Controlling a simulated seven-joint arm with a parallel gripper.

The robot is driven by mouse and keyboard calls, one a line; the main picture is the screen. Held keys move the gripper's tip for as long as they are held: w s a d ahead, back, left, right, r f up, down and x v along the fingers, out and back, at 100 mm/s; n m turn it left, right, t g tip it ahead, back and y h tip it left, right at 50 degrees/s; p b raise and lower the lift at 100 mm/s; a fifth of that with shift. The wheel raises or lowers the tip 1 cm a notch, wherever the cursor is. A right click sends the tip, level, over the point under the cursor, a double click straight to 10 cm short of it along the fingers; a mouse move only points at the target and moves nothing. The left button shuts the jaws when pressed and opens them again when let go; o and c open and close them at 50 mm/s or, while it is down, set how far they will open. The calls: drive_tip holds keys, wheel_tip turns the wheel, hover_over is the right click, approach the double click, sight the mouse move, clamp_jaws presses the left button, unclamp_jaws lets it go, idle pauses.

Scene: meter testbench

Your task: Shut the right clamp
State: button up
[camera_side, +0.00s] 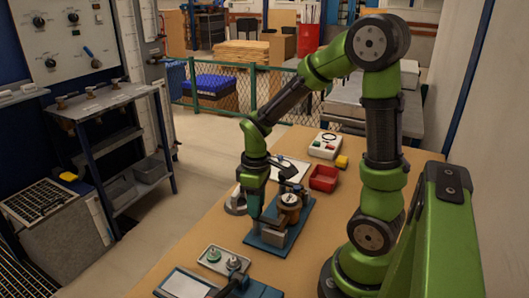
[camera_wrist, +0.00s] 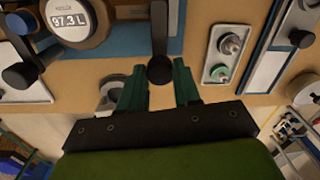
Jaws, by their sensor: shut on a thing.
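In the wrist view, a black clamp lever with a round knob (camera_wrist: 160,70) rises to the right of the round meter (camera_wrist: 72,18), whose display reads about 97.3 L. My gripper (camera_wrist: 160,88) has its two green fingers on either side of this knob, shut on it. A second black lever knob (camera_wrist: 20,75) is left of the meter. In the side view, my gripper (camera_side: 256,212) points down beside the brass-coloured meter (camera_side: 289,205) on the blue bench plate (camera_side: 262,241). The clamp's lower parts are hidden, and I cannot tell how far it is closed.
A tray with small round fittings (camera_side: 222,262) lies near the table's front, beside another blue fixture (camera_side: 258,290). A red bin (camera_side: 324,178), a yellow block (camera_side: 342,161) and a white box (camera_side: 325,146) stand farther back. A grey ring-shaped object (camera_wrist: 110,92) lies near my fingers.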

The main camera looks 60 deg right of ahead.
drive_tip(key=o, duration=1.1)
drive_tip(key=shift+c, duration=0.2)
wheel_tip(320, 180, up, 17)
drive_tip(key=shift+d, duration=0.25)
drive_tip(key=shift+w, duration=0.1)
drive_tip(key=s+a+m+t, duration=0.2)
drive_tip(key=a+m+t, duration=0.1)
drive_tip(key=a, duration=0.2)
drive_tip(key=s+a+f+m+t+y, duration=0.1)
drive_tip(key=s+a+m+t, duration=0.1)
drive_tip(key=a+m+t, duration=0.1)
drive_tip(key=shift+s+a+f+t+y, duration=0.15)
drive_tip(key=shift+s+a+t+y, duration=0.35)
drive_tip(key=shift+a, duration=0.65)
